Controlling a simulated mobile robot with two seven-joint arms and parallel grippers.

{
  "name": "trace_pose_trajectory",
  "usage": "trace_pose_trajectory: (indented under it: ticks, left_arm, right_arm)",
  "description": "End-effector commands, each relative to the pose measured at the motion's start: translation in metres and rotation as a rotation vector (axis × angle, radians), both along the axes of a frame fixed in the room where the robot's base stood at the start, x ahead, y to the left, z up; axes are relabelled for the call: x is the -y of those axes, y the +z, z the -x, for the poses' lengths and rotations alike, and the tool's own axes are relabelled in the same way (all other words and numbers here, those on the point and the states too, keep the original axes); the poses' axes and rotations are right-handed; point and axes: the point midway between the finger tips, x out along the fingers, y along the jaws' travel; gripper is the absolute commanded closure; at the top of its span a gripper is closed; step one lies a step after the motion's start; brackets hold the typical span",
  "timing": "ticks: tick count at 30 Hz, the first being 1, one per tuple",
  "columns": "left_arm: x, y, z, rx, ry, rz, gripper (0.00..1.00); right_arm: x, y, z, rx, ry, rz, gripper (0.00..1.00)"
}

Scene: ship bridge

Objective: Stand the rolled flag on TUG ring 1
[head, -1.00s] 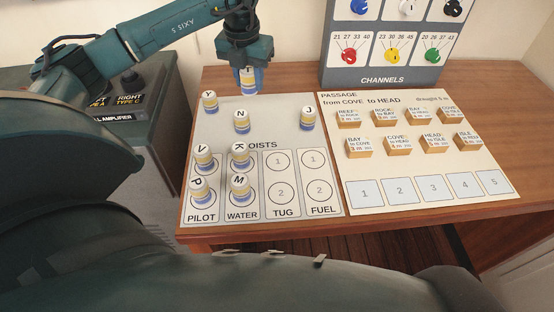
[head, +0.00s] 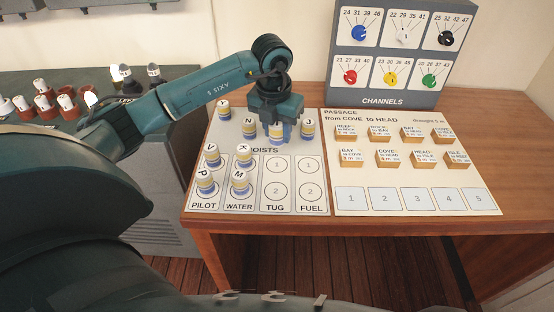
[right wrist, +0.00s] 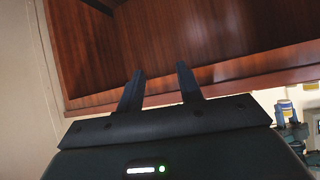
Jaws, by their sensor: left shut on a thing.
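My left gripper (head: 277,122) is shut on a rolled flag (head: 276,131) with yellow and blue bands, mostly hidden between the fingers. It is over the hoists sheet (head: 255,147), between the flags N (head: 249,127) and J (head: 307,128). TUG ring 1 (head: 277,166) is empty and lies nearer to me than the held flag. TUG ring 2 (head: 276,191) is also empty. In the right wrist view my right gripper (right wrist: 159,74) is open with nothing between its fingers, in front of reddish wood.
Flags V (head: 211,155), K (head: 243,154), P (head: 205,183) and M (head: 239,182) stand on the PILOT and WATER columns. Y (head: 223,109) stands at the back left. The FUEL rings are empty. The passage sheet (head: 400,177) with wooden blocks lies right, before the channels box (head: 385,97).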

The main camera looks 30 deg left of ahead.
Motion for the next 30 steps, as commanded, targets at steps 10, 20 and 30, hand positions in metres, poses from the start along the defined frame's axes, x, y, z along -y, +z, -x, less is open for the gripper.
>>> trace_pose_trajectory:
  ticks: [10,20,30]
  left_arm:
    - [0.000,-0.044,0.000,-0.002,0.000,0.000,0.88]
    - [0.000,-0.077,0.000,0.000,-0.001,0.001,0.88]
    - [0.000,-0.080,0.000,0.000,-0.001,0.000,0.63]
  right_arm:
    - [0.003,0.003,0.000,-0.007,-0.011,0.004,0.64]
    - [0.004,0.002,0.002,-0.020,-0.016,0.006,0.64]
    - [0.003,-0.002,0.002,-0.022,-0.016,0.005,0.64]
